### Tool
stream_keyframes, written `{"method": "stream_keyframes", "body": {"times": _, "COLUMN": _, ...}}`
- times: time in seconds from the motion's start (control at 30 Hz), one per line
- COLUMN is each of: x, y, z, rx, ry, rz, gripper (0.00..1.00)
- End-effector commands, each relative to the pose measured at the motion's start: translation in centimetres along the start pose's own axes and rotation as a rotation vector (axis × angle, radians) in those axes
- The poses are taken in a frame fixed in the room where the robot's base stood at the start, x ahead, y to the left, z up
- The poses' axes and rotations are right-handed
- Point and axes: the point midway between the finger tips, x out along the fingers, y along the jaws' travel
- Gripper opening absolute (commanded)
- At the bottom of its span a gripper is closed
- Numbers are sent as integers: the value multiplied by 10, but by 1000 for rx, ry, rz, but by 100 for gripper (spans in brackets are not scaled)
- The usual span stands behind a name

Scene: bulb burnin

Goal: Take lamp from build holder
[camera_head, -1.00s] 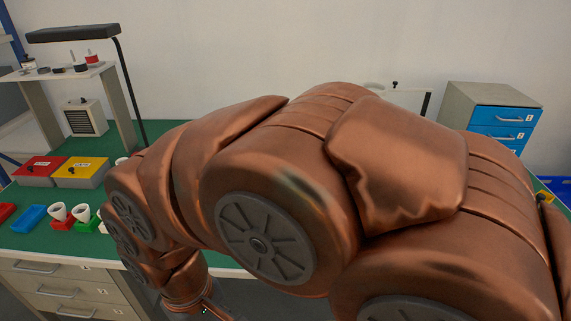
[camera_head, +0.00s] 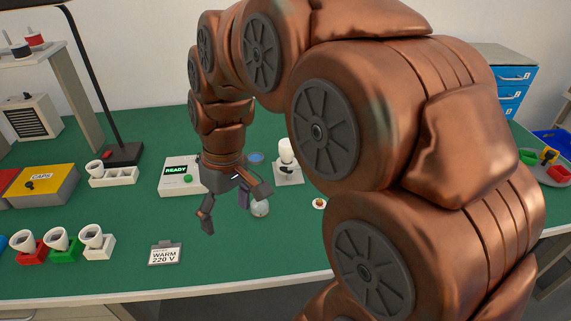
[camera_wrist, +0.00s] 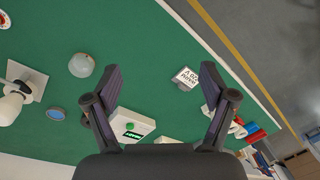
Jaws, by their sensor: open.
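A white lamp (camera_head: 286,150) stands upright in a pale square holder (camera_head: 289,178), which I take for the build holder, right of my gripper. My gripper (camera_head: 234,204) hangs above the green bench, left of and nearer than the lamp. Its two fingers are spread and nothing is between them; the wrist view shows the same open gap (camera_wrist: 162,85).
A clear dome (camera_head: 260,209) stands close beside my gripper's right finger. A READY box (camera_head: 178,178) is behind-left, and a WARM 220 V card (camera_head: 165,254) lies front-left. Cups in coloured holders (camera_head: 62,241) stand at left. A blue disc (camera_head: 256,157) lies near the lamp.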

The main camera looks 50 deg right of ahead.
Motion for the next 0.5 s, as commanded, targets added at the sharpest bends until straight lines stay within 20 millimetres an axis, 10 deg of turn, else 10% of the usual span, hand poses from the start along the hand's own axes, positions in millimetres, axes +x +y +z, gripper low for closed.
{"method": "stream_keyframes", "body": {"times": 0.2, "x": 4, "y": 80, "z": -65, "rx": -40, "ry": 119, "rz": -24, "gripper": 83}}
{"method": "stream_keyframes", "body": {"times": 0.5, "x": 5, "y": 220, "z": -107, "rx": -92, "ry": 276, "rz": 12, "gripper": 83}}
